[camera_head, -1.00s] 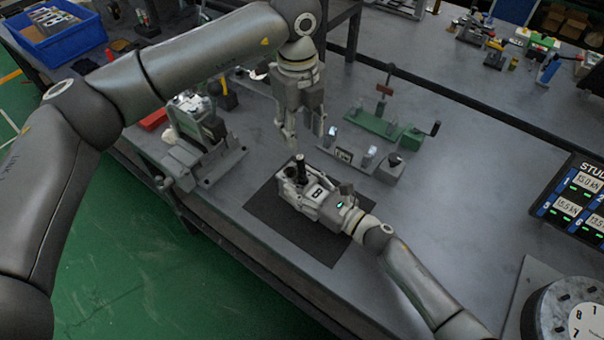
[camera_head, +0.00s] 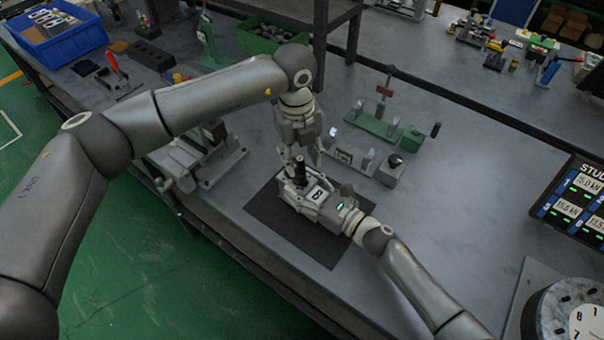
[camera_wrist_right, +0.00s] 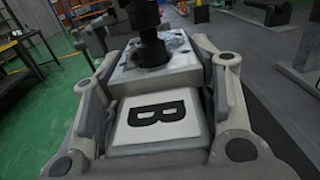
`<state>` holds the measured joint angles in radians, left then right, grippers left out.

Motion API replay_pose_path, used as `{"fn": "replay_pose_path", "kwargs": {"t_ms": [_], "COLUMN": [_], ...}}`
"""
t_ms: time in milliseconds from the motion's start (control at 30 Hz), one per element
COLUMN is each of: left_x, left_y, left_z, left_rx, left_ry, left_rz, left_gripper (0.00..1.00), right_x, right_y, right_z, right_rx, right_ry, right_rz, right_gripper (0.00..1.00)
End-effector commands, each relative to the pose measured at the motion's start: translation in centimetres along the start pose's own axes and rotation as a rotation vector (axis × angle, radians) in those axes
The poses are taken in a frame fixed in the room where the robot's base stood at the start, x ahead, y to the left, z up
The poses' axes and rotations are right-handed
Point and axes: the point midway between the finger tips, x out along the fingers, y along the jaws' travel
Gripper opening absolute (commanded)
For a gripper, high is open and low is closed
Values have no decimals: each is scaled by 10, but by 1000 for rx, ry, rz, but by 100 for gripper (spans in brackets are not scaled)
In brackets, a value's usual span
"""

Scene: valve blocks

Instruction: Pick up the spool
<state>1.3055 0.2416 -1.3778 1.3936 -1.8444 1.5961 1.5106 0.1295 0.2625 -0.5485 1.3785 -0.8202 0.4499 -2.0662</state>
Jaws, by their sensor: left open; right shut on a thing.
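The spool (camera_head: 300,171) is a dark upright cylinder on top of the light grey valve block marked B (camera_head: 317,195). In the right wrist view the spool (camera_wrist_right: 151,40) stands on the block (camera_wrist_right: 160,120), its top cut off by the frame edge. My right gripper (camera_head: 305,194) is shut on the valve block, with its fingers along both sides. My left gripper (camera_head: 302,160) is open and points down, its fingertips around the spool's upper part. I cannot tell whether the fingers touch the spool.
A dark mat (camera_head: 290,235) lies under the block. A grey fixture (camera_head: 205,160) stands to the left, and a green fixture with a crank (camera_head: 385,125) stands behind right. A dial (camera_head: 570,310) is at the front right.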

Motion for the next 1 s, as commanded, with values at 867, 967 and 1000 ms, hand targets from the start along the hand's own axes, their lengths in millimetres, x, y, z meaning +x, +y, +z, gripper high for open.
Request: {"fn": "replay_pose_path", "kwargs": {"t_ms": [867, 967, 1000], "left_x": [36, 36, 36], "left_y": [1, 1, 1], "left_z": [0, 1, 1], "left_rx": [-1, -1, -1], "left_ry": [-1, -1, -1], "left_rz": [0, -1, -1], "left_gripper": [0, 0, 0], "right_x": [0, 0, 0], "right_y": [0, 0, 0], "right_z": [-1, -1, -1], "right_rx": [0, 0, 0], "right_ry": [2, 2, 2], "right_rz": [0, 0, 0], "right_gripper": [0, 0, 0]}}
